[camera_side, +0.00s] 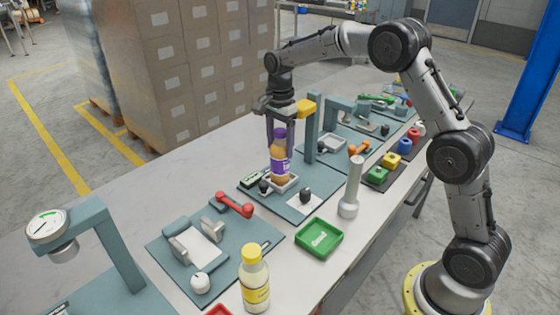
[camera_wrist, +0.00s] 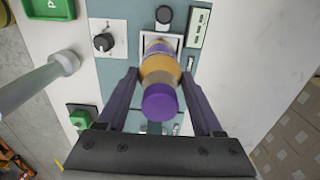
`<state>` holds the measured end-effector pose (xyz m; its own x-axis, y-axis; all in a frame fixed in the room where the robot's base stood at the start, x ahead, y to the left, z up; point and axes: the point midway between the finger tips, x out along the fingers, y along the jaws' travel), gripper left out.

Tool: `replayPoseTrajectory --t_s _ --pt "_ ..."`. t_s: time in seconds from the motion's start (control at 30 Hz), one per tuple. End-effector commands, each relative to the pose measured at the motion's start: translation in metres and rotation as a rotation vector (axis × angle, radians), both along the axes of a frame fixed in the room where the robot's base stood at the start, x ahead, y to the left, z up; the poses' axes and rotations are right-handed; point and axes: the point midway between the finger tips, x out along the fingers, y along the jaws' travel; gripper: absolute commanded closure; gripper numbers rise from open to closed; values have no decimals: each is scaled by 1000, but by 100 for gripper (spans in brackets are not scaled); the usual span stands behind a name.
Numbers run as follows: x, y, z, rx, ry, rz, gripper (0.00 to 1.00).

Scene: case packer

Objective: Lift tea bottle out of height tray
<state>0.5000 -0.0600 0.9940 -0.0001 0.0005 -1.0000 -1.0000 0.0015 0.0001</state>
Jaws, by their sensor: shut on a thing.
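The tea bottle (camera_side: 280,168), amber with a purple label and purple cap, is upright at the small white height tray (camera_side: 292,186). Its base appears to be in the tray; I cannot tell whether it touches the bottom. My gripper (camera_side: 280,142) points down from above and is shut on the bottle, one finger on each side. In the wrist view the purple cap (camera_wrist: 160,102) faces the camera between the fingers (camera_wrist: 160,76). The tray's white rim (camera_wrist: 145,36) shows beyond the bottle.
A teal post with a yellow head (camera_side: 306,107) stands close to the right of my gripper. A black knob (camera_side: 305,195) is beside the tray. A green tray (camera_side: 319,239), a grey post (camera_side: 351,190) and a yellow-capped bottle (camera_side: 254,282) stand nearer the camera. Stacked cartons are behind.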

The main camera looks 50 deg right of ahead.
Motion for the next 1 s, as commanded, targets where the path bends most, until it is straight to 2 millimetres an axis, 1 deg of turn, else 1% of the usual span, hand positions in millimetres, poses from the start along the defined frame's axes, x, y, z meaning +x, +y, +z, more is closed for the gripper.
replayPoseTrajectory --t_s 0.27,0.37,0.47,0.6,0.73,0.9,1.0 --pt "1 0 2 0 -3 0 100" --pt "1 0 6 -1 -5 0 100" --pt "1 0 14 -1 -6 0 100" --pt "2 0 33 -1 -8 0 100" --pt "-20 2 58 -2 -8 0 100" --pt "-53 6 97 -2 -9 0 100" --pt "-77 9 104 -1 -4 0 100"
